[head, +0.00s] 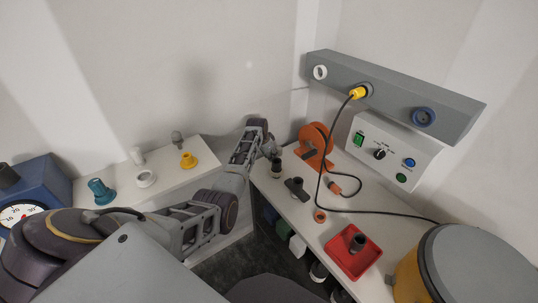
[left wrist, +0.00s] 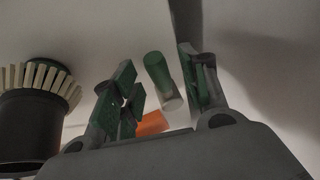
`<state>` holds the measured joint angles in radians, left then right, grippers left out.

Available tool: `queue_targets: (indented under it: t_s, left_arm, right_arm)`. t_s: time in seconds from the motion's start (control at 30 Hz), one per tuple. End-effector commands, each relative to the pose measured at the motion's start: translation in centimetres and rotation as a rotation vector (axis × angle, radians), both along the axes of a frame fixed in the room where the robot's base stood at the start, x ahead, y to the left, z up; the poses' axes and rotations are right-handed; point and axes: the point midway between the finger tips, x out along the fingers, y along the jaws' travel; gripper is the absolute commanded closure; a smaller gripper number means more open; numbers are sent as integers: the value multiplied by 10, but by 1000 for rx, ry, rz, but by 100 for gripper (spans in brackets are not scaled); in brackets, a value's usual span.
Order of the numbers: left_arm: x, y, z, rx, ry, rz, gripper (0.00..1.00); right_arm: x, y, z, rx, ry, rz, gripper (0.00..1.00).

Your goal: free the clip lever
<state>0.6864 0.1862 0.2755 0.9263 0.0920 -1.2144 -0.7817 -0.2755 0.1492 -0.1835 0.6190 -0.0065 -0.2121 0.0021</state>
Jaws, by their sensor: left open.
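My left gripper (head: 271,149) is over the back left corner of the right-hand bench, beside an orange stand (head: 315,140). In the left wrist view its two green-padded fingers (left wrist: 156,65) are open. A green cylinder with a pale lower end (left wrist: 157,72) shows between them, with a gap to each pad; I cannot tell whether it is the clip lever. An orange part (left wrist: 152,124) shows low between the fingers. No lever is clearly recognisable in the head view, where the gripper's tip is small. My right gripper is not in view.
A black round brush with pale bristles (left wrist: 36,105) stands close left of the fingers. A black cable runs from a yellow plug (head: 357,93) on the grey rail (head: 395,92) across the bench. A red tray (head: 342,262) and a black T-shaped part (head: 296,188) are on the bench.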

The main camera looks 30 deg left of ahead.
Motion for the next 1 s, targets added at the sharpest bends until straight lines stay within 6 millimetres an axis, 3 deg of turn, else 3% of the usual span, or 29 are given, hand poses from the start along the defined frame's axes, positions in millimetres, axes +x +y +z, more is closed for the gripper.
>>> queue_targets:
  t_s: [0.27,0.6,1.0]
  left_arm:
    - [0,0,0,0,0,0,57]
    - [0,0,0,0,0,0,100]
    - [0,-1,0,0,0,8,100]
  right_arm:
    - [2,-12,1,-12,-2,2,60]
    - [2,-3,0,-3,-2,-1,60]
    - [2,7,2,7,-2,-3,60]
